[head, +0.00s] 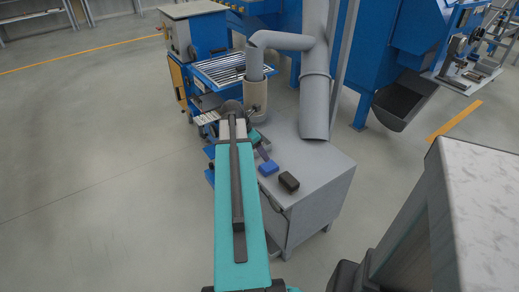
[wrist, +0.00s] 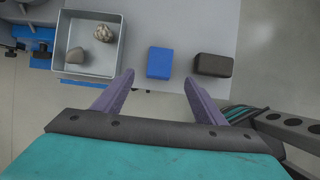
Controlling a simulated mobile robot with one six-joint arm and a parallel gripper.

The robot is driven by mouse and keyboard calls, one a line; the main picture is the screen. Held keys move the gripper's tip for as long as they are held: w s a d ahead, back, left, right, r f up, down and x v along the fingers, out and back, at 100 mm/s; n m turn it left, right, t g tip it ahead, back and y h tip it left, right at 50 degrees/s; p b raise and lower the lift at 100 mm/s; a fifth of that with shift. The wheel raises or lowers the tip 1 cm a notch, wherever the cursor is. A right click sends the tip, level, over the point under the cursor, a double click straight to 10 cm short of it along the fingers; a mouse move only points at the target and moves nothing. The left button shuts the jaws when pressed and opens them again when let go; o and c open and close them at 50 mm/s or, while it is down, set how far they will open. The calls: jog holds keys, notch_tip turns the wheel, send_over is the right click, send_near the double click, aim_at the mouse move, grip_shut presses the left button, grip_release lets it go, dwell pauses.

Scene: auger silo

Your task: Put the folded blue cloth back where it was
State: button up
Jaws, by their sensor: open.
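The folded blue cloth (wrist: 160,63) lies flat on the light grey top of a cabinet, as a small blue block. It also shows in the head view (head: 268,167). My gripper (wrist: 158,78) is open and empty, with its two purple fingers pointing at the cloth. In the picture the fingertips lie to either side of the cloth's near edge. I cannot tell how high they are above it. In the head view my arm hides much of the gripper.
A dark block (wrist: 213,65) lies just right of the cloth. A square grey tray (wrist: 88,76) with two stones stands left of it. Behind on the cabinet (head: 315,165) rise a beige container (head: 254,95) and a thick grey pipe (head: 315,105). The cabinet's front edge is close.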

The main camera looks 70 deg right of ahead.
dwell(0.3)
jog(key=w+a+f+m+y, duration=0.1)
jog(key=w+a+f+m, duration=0.1)
jog(key=w+a+f, duration=0.6)
jog(key=w+a+f+m+y, duration=0.1)
jog(key=w+a+f, duration=0.1)
jog(key=a+f, duration=0.8)
jog(key=w+a+f+m+y, duration=0.15)
jog(key=w+a+f, duration=0.35)
jog(key=a, duration=0.8)
jog(key=s+a+f+m, duration=0.2)
jog(key=a+f, duration=0.2)
jog(key=a, duration=0.5)
jog(key=s+a+f+m, duration=0.1)
jog(key=a+f, duration=0.3)
jog(key=a, duration=0.5)
jog(key=s+a+f+m+g, duration=0.2)
jog(key=s+a+f+m, duration=0.2)
jog(key=s+a, duration=0.6)
jog(key=shift+s+a+f+g+y, duration=0.35)
jog(key=shift+a+f, duration=0.55)
jog(key=shift+a, duration=0.35)
